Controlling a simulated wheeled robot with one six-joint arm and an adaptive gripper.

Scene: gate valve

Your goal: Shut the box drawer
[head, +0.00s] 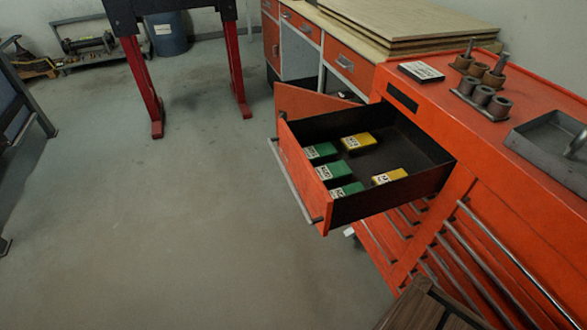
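The box drawer (436,160) is pulled out of the orange tool cabinet (500,165) toward the left. It has dark inner walls, an orange front panel (300,182) and a long grey bar handle (293,180) on its outer face. Inside lie several small boxes: green ones (321,151) near the front panel, and two yellow ones, one farther back (358,142) and one near the right wall (389,177). My gripper is not in this view.
Closed drawers with long bar handles (490,250) fill the cabinet's side below. A grey tray (553,150) and metal parts on a stand (482,98) sit on top. A brown wooden piece (412,306) is at the bottom edge. The floor (190,220) left of the drawer is clear.

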